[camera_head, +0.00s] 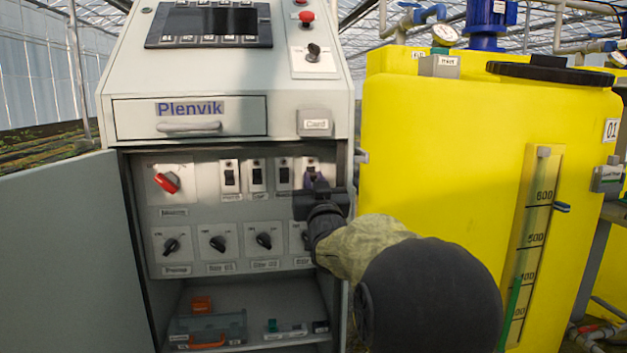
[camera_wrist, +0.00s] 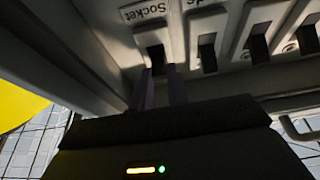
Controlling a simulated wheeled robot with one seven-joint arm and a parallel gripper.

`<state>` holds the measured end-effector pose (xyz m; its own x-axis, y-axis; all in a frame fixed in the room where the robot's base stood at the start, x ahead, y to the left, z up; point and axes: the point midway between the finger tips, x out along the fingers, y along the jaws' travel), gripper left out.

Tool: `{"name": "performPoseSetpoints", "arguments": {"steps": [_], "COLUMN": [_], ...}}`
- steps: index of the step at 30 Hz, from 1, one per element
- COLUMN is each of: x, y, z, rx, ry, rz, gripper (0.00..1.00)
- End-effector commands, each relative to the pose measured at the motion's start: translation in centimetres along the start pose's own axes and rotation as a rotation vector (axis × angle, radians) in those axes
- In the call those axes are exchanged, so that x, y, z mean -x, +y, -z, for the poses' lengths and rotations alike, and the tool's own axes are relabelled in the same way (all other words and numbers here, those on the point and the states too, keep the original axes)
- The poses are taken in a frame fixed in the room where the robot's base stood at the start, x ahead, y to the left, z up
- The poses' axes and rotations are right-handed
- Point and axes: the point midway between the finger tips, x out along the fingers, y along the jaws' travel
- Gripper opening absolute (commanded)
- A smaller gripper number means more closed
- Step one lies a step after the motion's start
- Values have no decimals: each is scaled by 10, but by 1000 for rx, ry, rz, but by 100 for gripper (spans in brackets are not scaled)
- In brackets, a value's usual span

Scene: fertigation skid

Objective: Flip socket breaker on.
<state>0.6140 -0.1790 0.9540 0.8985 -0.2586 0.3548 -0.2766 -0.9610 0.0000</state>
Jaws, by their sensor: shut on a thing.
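The socket breaker (camera_wrist: 154,53) is a dark toggle in a white housing labelled "Socket", seen at the top middle of the wrist view. My gripper (camera_wrist: 160,75) has its two narrow purple fingers up at this breaker, shut on its toggle. In the head view my gripper (camera_head: 316,180) is at the right end of the breaker row, in front of the socket breaker (camera_head: 313,162). It hides the toggle and label there, so I cannot tell the toggle's position.
Other breakers (camera_head: 257,175) stand left of it in the row. A red main switch (camera_head: 167,182) and several black knobs (camera_head: 217,243) are near. The open cabinet door (camera_head: 60,255) is at left, a yellow tank (camera_head: 440,150) at right. A toolbox (camera_head: 207,328) lies on the shelf below.

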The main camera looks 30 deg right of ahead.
Motion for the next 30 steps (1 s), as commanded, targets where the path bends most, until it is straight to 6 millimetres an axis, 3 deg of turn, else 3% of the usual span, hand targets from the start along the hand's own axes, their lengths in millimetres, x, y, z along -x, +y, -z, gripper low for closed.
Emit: {"name": "performPoseSetpoints", "arguments": {"steps": [18,30], "x": [-8,-12], "y": [0,-1], "z": [20,23], "rx": [0,0], "ry": [-279,-455], "rz": [1,1], "gripper": [0,0]}}
